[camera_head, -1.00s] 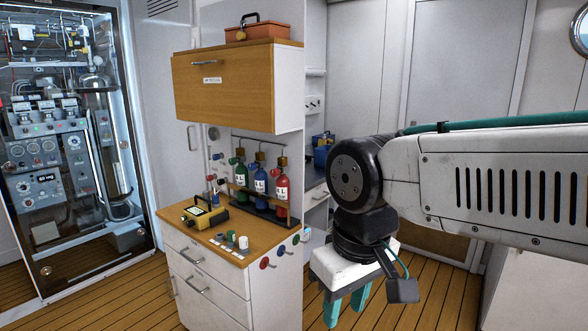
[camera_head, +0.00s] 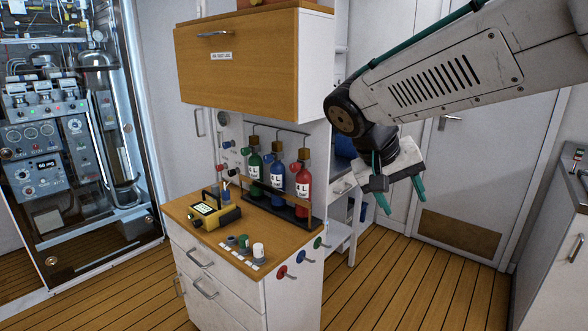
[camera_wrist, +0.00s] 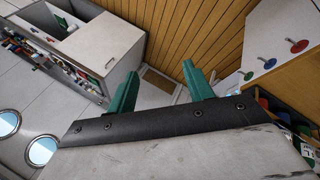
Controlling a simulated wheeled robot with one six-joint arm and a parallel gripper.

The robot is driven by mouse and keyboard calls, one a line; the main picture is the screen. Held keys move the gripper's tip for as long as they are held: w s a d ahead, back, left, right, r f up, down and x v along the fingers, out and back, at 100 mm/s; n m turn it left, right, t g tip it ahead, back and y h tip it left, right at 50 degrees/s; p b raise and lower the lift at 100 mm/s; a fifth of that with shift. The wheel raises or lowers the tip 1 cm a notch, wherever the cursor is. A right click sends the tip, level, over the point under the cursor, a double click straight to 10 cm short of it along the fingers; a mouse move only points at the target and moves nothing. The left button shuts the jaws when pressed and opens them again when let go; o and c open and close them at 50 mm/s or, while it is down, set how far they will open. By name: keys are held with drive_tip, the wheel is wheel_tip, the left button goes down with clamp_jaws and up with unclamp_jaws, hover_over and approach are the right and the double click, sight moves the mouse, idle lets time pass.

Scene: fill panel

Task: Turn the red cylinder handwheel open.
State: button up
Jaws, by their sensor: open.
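The red cylinder (camera_head: 303,206) stands upright at the right end of a row of three on the wooden counter, beside a blue cylinder (camera_head: 277,185) and a green cylinder (camera_head: 255,172). A small red handwheel (camera_head: 295,167) shows at the left of its neck; its turned position is too small to tell. My gripper (camera_head: 402,194) is to the right of the cylinders, apart from them, pointing downward with nothing between its fingers. In the wrist view my gripper (camera_wrist: 160,74) has its two green fingers spread, with floor and cabinet beyond them.
A wooden overhead cabinet (camera_head: 240,75) hangs above the cylinders. A yellow device (camera_head: 216,213) and small knobs sit on the counter (camera_head: 185,212). Red (camera_head: 282,271), blue (camera_head: 298,257) and green (camera_head: 318,243) discs stick out from the cabinet's side. The floor (camera_head: 400,275) at right is clear.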

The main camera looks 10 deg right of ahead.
drive_tip(key=w+a+m+t+h, duration=0.15)
drive_tip(key=w+h, duration=0.25)
drive_tip(key=w, duration=1.1)
drive_tip(key=m+t+h, duration=0.3)
drive_tip(key=t+h, duration=0.2)
drive_tip(key=t, duration=0.3)
approach(293, 168)
drive_tip(key=x, duration=0.9)
drive_tip(key=shift+w+d, duration=0.15)
drive_tip(key=shift+w, duration=0.05)
drive_tip(key=c, duration=1)
